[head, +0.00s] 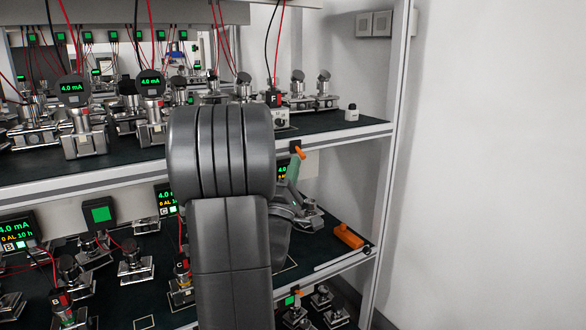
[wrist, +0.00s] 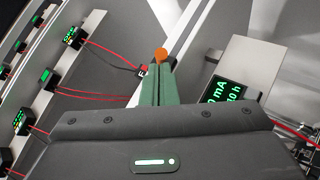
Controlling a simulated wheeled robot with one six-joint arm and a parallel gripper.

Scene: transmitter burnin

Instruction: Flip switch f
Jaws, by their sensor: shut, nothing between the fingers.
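An orange switch lever (head: 300,152) sticks out from a small black box (head: 295,146) on the front edge of the upper shelf. It sits below and right of a red-and-black connector marked F (head: 274,98); no label shows on the switch itself. My gripper (head: 295,162) has green fingers, shut and empty, pointing up at the lever from just below. In the wrist view the fingertips (wrist: 159,66) meet the orange lever (wrist: 161,54), which shows just beyond them. I cannot tell whether they touch. My arm hides part of both shelves.
Transmitters with green displays (head: 150,83) and red leads crowd the upper shelf (head: 335,124). An orange-handled tool (head: 348,236) lies at the lower shelf's right front. Another orange lever (head: 299,292) shows on the lower shelf's edge. The rack post (head: 398,80) stands right; a bare wall lies beyond.

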